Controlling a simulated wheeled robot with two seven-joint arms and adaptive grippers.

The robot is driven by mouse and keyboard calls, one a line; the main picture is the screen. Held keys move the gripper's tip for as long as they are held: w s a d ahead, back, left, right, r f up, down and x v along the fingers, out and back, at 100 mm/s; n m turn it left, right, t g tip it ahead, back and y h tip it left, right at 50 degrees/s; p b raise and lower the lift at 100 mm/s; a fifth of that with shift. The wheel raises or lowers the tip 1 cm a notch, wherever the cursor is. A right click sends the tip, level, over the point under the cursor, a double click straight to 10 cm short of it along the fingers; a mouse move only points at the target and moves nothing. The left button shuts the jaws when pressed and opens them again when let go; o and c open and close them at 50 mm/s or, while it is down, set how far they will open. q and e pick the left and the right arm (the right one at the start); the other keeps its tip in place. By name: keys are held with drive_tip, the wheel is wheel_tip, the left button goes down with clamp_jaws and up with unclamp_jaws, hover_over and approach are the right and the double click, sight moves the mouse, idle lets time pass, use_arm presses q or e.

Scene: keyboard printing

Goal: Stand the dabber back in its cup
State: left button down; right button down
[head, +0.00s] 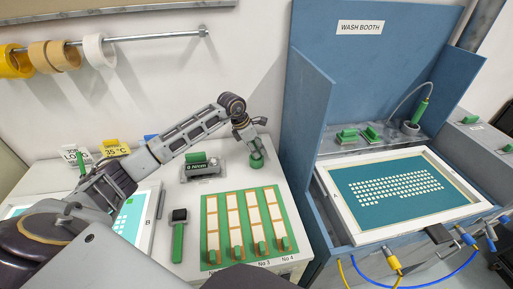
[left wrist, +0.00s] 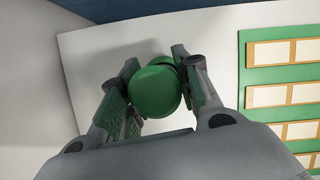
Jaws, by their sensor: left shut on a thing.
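My left gripper (head: 252,143) reaches over the back right of the white table. It is shut on a green, round-topped thing (head: 257,160), which I take to be the dabber. In the left wrist view the round green top (left wrist: 156,91) sits between the two fingers of the left gripper (left wrist: 157,80). Its lower part is hidden there. I cannot tell whether it touches the table or is held just above it. I cannot make out a separate cup beneath or beside it. My right gripper is not in view.
A green board (head: 211,223) with pale strips lies in front of the gripper. A black-headed tool with a green handle (head: 178,240) lies left of it. A green-topped device (head: 197,168) stands left of the gripper. The blue wash booth wall (head: 305,130) rises close on the right.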

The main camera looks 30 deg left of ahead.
use_arm(q)
drive_tip(key=shift+f, duration=0.35)
drive_tip(key=c, duration=0.9)
unclamp_jaws()
drive_tip(key=shift+c, duration=0.2)
drive_tip(key=shift+r, duration=0.1)
drive_tip(key=shift+r+p, duration=1.4)
drive_tip(key=shift+r, duration=1.55)
drive_tip(key=shift+r, duration=0.15)
drive_tip(key=v, duration=1.1)
drive_tip(key=shift+s+a+r, duration=0.2)
drive_tip(key=shift+r, duration=0.1)
